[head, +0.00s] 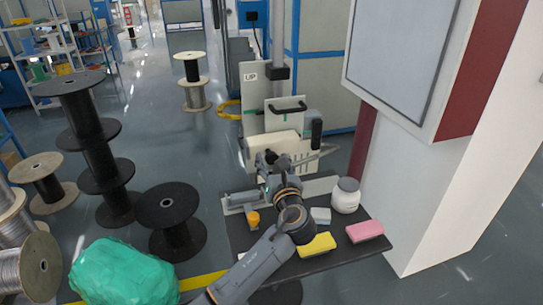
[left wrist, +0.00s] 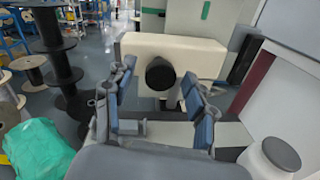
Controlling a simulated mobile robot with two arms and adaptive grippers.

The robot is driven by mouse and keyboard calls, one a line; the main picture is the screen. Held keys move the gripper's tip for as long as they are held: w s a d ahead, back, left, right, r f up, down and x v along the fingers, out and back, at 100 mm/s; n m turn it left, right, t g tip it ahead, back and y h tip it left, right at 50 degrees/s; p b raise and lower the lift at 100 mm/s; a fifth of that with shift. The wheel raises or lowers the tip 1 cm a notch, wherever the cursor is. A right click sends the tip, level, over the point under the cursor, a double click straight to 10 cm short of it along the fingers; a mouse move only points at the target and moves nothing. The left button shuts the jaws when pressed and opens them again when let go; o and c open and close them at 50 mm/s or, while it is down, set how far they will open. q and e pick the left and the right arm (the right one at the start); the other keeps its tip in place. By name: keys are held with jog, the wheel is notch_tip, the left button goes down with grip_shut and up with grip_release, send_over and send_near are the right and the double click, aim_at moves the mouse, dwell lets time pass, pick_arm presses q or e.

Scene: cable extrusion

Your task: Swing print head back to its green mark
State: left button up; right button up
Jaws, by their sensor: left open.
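The print head looks like a cream block (head: 275,145) on the machine beyond the dark table. In the left wrist view the cream block (left wrist: 135,47) lies straight ahead, with a round black knob (left wrist: 160,73) facing me. A green mark (left wrist: 206,10) shows on the pale panel above and behind it, right of the knob. My left gripper (head: 272,163) is open in front of the block. Its blue-padded fingers stand on either side of the knob in the left wrist view, apart from it as far as I can tell. My right gripper is not in view.
The dark table (head: 345,255) holds a white jar (head: 346,195), a yellow sponge (head: 318,245), a pink sponge (head: 365,231) and an orange-topped item (head: 253,219). A white pillar with a screen (head: 400,55) bounds the right. Black spools (head: 170,215) and a green-covered heap (head: 122,275) stand left.

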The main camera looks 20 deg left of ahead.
pick_arm(q)
jog(key=shift+w+a+r, duration=0.1)
jog(key=shift+w+a, duration=0.15)
jog(key=shift+w, duration=0.2)
jog(key=shift+w+a, duration=0.2)
jog(key=shift+w, duration=0.2)
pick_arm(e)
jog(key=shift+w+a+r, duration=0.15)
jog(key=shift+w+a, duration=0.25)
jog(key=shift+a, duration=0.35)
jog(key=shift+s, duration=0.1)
pick_arm(q)
grip_shut()
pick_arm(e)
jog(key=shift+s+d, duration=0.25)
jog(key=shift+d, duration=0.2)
pick_arm(q)
jog(key=shift+a, duration=0.1)
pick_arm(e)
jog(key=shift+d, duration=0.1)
